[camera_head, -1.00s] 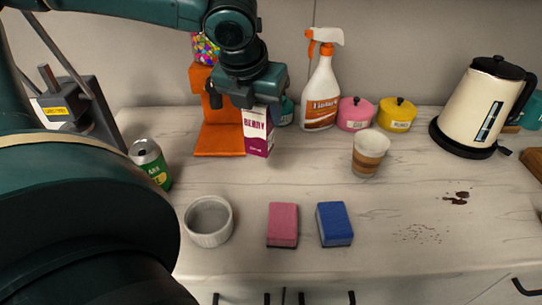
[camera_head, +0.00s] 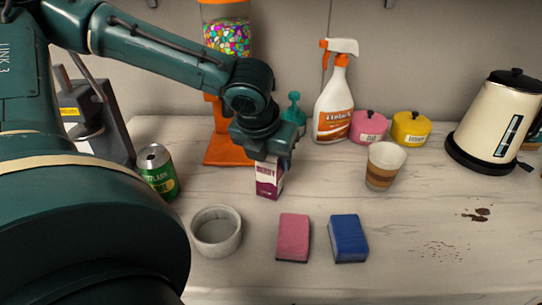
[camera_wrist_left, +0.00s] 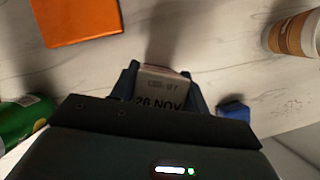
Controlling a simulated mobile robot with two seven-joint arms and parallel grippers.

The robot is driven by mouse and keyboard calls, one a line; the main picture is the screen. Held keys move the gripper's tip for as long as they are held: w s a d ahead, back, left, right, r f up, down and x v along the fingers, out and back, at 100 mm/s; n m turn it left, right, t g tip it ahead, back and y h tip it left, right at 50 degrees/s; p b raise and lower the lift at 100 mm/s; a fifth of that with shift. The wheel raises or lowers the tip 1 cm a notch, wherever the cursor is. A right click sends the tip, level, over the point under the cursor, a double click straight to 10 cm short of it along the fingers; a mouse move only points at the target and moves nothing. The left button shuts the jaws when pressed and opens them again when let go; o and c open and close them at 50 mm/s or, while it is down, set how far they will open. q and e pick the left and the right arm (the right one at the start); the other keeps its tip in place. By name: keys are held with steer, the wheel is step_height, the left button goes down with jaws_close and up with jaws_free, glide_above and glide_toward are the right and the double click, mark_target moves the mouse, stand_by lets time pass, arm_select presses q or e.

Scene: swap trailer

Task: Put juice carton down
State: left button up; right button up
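The juice carton (camera_head: 268,181) is white and purple with "BERRY" lettering. It is upright in my left gripper (camera_head: 272,160), at or just above the counter in front of the orange dispenser; I cannot tell whether its base touches. In the left wrist view, the carton's top (camera_wrist_left: 163,92) shows a "26 NOV" stamp and sits between the two fingers of my left gripper (camera_wrist_left: 158,85). The fingers lie close along its sides. My right gripper is not in view.
Around the carton stand a green can (camera_head: 157,172), a white ramekin (camera_head: 216,232), pink (camera_head: 293,237) and blue (camera_head: 348,238) sponges, a paper cup (camera_head: 383,166), a spray bottle (camera_head: 333,105) and the candy dispenser (camera_head: 226,150). Brown spills (camera_head: 478,214) mark the right. Bare counter (camera_head: 325,190) lies between carton and cup.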

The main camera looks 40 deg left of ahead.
arm_select(q)
steer(key=o, duration=0.4)
steer(key=shift+o, duration=0.2)
steer(key=shift+r, duration=0.35)
steer(key=p+v, duration=0.4)
steer(key=v, duration=0.7)
steer(key=shift+r, duration=0.25)
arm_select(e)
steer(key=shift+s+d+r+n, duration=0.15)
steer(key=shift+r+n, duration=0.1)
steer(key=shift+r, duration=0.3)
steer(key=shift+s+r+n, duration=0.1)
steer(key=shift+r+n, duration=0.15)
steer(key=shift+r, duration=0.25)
arm_select(q)
steer(key=shift+s+d+f, duration=0.1)
steer(key=shift+s, duration=0.05)
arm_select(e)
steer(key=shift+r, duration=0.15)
